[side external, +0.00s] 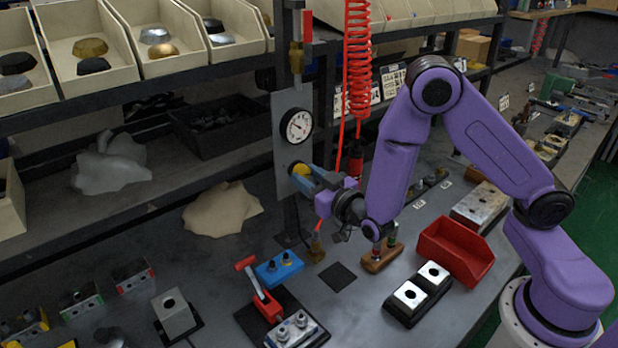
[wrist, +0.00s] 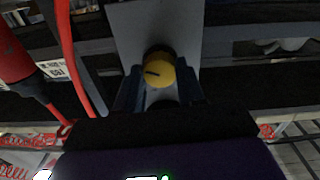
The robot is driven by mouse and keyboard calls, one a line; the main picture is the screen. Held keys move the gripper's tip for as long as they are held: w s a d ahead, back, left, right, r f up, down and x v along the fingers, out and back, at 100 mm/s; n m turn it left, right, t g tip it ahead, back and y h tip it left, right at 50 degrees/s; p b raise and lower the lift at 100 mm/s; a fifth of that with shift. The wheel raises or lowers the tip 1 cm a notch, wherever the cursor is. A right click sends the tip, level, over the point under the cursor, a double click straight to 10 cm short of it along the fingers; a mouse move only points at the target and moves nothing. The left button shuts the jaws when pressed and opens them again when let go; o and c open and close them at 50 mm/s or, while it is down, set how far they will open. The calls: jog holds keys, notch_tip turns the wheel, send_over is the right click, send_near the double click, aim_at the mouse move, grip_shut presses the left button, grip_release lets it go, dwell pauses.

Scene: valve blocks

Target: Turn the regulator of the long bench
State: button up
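The regulator is a yellow round knob (side external: 300,170) with a dark rim, mounted on an upright grey panel (side external: 286,119) below a round white gauge (side external: 297,126). In the wrist view the knob (wrist: 159,71) faces me, with a dark mark on its left side. My gripper (side external: 306,179) is level with the knob, close in front of the panel. In the wrist view my gripper (wrist: 160,80) has one finger on each side of the knob, with what looks like a gap to it. The fingers look open. Whether either fingertip touches the knob is hard to tell.
A coiled red hose (side external: 358,62) hangs right of the panel, with a red-handled tool (side external: 355,160) under it. Below on the bench are a red bin (side external: 455,250), a blue block (side external: 279,267) and a red toggle clamp (side external: 262,295). Shelves with parts bins stand behind.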

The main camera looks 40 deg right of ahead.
jog(key=m, duration=0.6)
jog(key=shift+m, duration=0.3)
jog(key=m, duration=0.6)
jog(key=shift+m, duration=0.4)
dwell(0.4)
jog(key=o, duration=1)
jog(key=shift+o, duration=0.2)
jog(key=shift+s, duration=0.1)
jog(key=s, duration=1.7)
jog(key=shift+r, duration=0.15)
